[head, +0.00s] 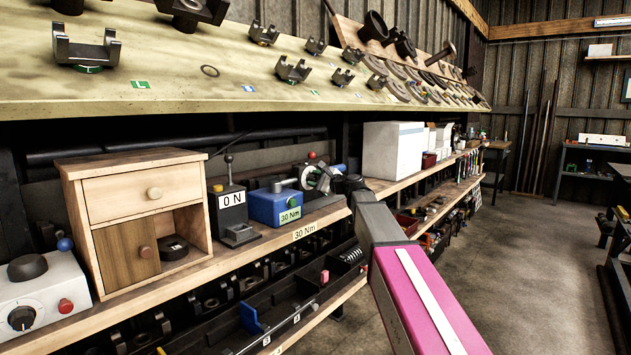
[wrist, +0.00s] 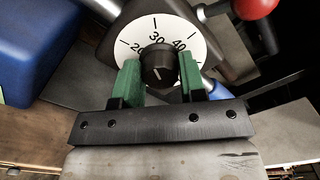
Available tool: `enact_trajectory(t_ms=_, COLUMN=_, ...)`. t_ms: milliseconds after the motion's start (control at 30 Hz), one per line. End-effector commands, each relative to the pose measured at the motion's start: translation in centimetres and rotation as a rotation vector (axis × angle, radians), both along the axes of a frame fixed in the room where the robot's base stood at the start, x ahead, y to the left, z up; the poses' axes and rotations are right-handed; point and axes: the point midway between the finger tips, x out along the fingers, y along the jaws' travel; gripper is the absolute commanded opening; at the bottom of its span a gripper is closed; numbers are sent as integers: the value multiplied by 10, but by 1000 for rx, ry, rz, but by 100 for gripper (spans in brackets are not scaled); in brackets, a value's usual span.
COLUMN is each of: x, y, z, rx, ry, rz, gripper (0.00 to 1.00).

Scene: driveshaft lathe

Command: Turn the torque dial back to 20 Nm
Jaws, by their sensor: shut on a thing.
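The torque dial has a white face (wrist: 157,28) marked 20, 30 and 40, with a black round knob (wrist: 158,60) in front of it. My gripper (wrist: 158,72) has its green fingers on the left and right sides of the knob, shut on it. A short light pointer line shows on the knob, but which number it indicates is not clear. In the head view the dial's white face (head: 320,177) shows small on the shelf, partly hidden by my wrist.
A blue box (head: 275,207) labelled 30 Nm stands left of the dial, and a black lever unit (head: 229,212) is beyond it. A red ball knob (wrist: 254,8) is close at right. A wooden cabinet (head: 140,190) stands further left. The upper sloped shelf (head: 150,98) overhangs.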

Motion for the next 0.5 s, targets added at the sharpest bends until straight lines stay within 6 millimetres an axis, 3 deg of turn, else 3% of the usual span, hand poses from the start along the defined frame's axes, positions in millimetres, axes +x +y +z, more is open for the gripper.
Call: enact_trajectory(t_ms=500, x=-1, y=0, z=-1, rx=-275, ry=-350, rz=1, gripper=14)
